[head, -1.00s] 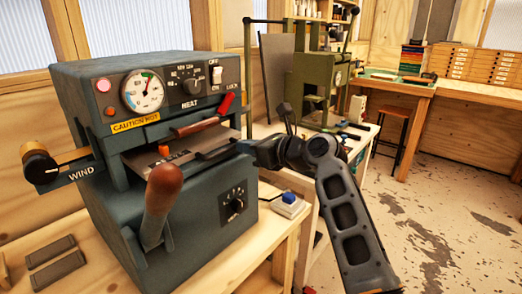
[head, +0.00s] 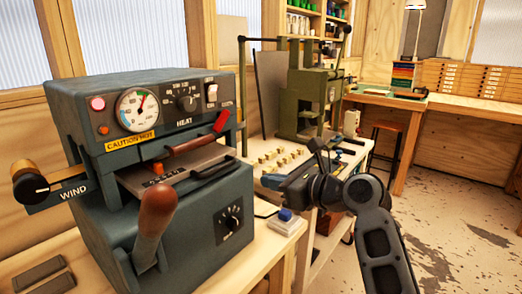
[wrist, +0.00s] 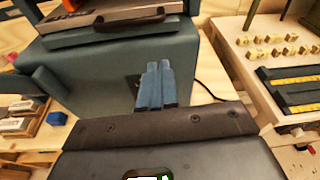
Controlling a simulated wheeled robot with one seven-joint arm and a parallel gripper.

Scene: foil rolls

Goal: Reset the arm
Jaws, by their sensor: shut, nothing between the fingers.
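My gripper (head: 274,182) is just right of the dark teal foil machine (head: 178,235) in the head view, apart from it as far as I can see. In the wrist view its two blue-grey fingers (wrist: 156,86) are together, with nothing held. They point toward the side of the machine (wrist: 95,75). My arm bends at a rounded joint and runs down to the lower right of the head view.
A wooden bench (head: 255,255) carries the machine and a small box with a blue button (head: 286,220). A second bench behind holds a green press (head: 305,100) and several small brass-coloured blocks (head: 280,158). Open floor (head: 450,240) lies to the right.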

